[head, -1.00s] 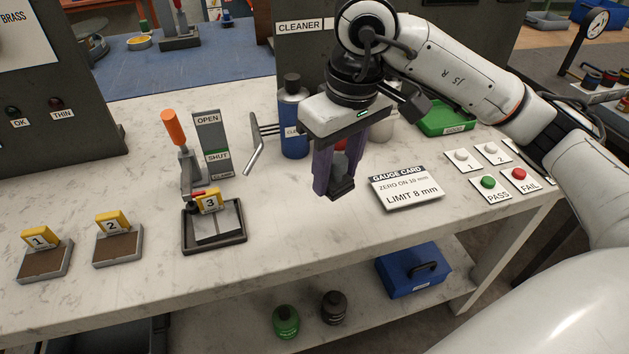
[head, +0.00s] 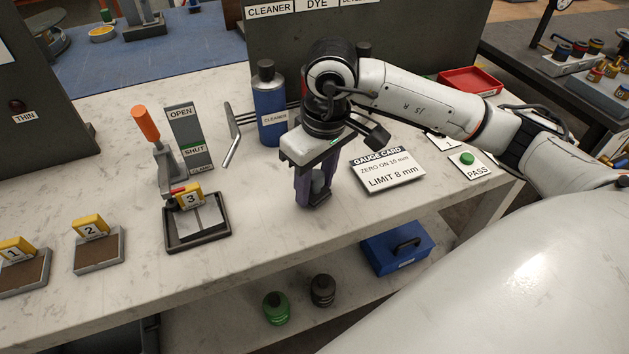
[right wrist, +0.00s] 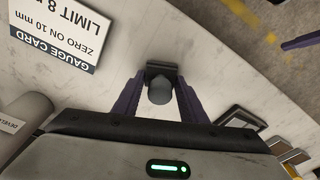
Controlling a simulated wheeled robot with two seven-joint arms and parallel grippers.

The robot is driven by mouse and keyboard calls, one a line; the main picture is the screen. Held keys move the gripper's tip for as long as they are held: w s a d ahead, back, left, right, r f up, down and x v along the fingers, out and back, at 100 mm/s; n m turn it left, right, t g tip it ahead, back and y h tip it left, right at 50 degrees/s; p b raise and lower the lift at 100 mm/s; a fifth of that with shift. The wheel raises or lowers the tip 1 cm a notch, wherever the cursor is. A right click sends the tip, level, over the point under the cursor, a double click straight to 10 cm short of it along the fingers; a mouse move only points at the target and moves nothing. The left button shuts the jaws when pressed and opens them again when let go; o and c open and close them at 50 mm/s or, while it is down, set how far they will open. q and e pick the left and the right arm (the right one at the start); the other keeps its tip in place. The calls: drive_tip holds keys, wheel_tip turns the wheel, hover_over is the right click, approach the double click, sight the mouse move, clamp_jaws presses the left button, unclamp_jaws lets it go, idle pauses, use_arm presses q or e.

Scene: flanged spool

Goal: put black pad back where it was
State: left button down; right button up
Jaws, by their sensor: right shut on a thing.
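My right gripper (head: 315,195) is shut on the black pad (head: 320,199), a small dark block with a grey rounded knob on top. In the right wrist view the pad (right wrist: 161,70) and its knob sit between the purple fingers (right wrist: 152,92). The pad is over the white bench, left of the gauge card (head: 387,170); whether it touches the bench is unclear. To the left, a clamp with an orange handle (head: 145,123) stands at a black tray (head: 168,242) bearing a grey plate and yellow tag 3 (head: 190,197).
A blue cleaner bottle (head: 270,105) and a bent metal bar (head: 232,135) stand behind the gripper. Brown pads tagged 1 (head: 22,272) and 2 (head: 98,252) lie at left. The PASS button card (head: 467,163) is at right. Bench between tray and gripper is clear.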

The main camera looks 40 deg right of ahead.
sight(320, 178)
drive_tip(key=shift+f, duration=0.15)
drive_tip(key=o, duration=1)
use_arm(q)
drive_tip(key=shift+w+r, duration=0.1)
drive_tip(key=shift+w, duration=0.3)
use_arm(e)
drive_tip(key=shift+o, duration=0.5)
use_arm(q)
drive_tip(key=shift+r, duration=0.1)
use_arm(e)
drive_tip(key=shift+r, duration=0.35)
drive_tip(key=r, duration=0.4)
drive_tip(key=s+r, duration=0.1)
drive_tip(key=r, duration=0.6)
drive_tip(key=shift+s+r, duration=0.25)
drive_tip(key=shift+r, duration=0.05)
use_arm(q)
drive_tip(key=shift+s+a, duration=0.1)
drive_tip(key=shift+s, duration=0.2)
